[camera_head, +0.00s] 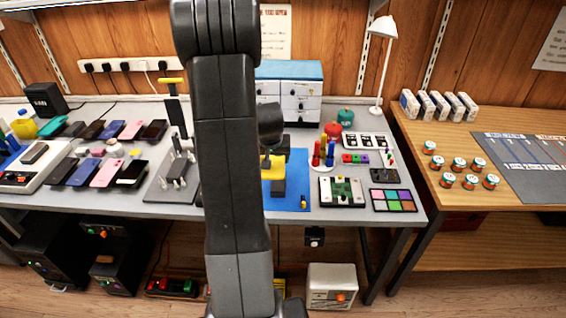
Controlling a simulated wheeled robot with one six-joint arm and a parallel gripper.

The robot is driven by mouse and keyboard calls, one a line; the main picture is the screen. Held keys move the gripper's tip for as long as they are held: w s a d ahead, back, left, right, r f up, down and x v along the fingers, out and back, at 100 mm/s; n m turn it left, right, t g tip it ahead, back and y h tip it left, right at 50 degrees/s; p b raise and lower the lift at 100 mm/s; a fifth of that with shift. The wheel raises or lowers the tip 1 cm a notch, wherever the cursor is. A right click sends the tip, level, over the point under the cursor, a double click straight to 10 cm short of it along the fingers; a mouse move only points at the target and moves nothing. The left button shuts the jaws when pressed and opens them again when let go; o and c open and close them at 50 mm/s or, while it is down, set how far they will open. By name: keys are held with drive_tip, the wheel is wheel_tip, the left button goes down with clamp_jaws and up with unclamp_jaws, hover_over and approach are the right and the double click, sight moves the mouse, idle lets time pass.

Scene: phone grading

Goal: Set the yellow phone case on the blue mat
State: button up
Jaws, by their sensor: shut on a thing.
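The yellow phone case (273,170) is held in my gripper (275,178), over the blue mat (293,186). My gripper is shut on the case. My arm hides the left part of the mat and some of the gripper. I cannot tell whether the case touches the mat or is a little above it.
Several phones (108,173) lie on the bench at the left, near a grey stand (168,178). A green circuit board (341,191) and a colour palette (393,200) lie right of the mat. Screwdrivers (323,152) stand behind. A second table (440,195) is at the right.

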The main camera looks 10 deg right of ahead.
drive_tip(key=shift+d, duration=0.9)
drive_tip(key=b, duration=0.5)
hover_over(278, 184)
drive_tip(key=shift+w+f, duration=0.15)
drive_tip(key=shift+f, duration=3.3)
drive_tip(key=shift+f+b, duration=0.35)
drive_tip(key=shift+b, duration=0.05)
drive_tip(key=shift+f+b, duration=0.4)
drive_tip(key=shift+b, duration=0.55)
drive_tip(key=o, duration=1)
drive_tip(key=shift+o, duration=0.6)
drive_tip(key=shift+r+p, duration=0.4)
drive_tip(key=shift+r, duration=0.35)
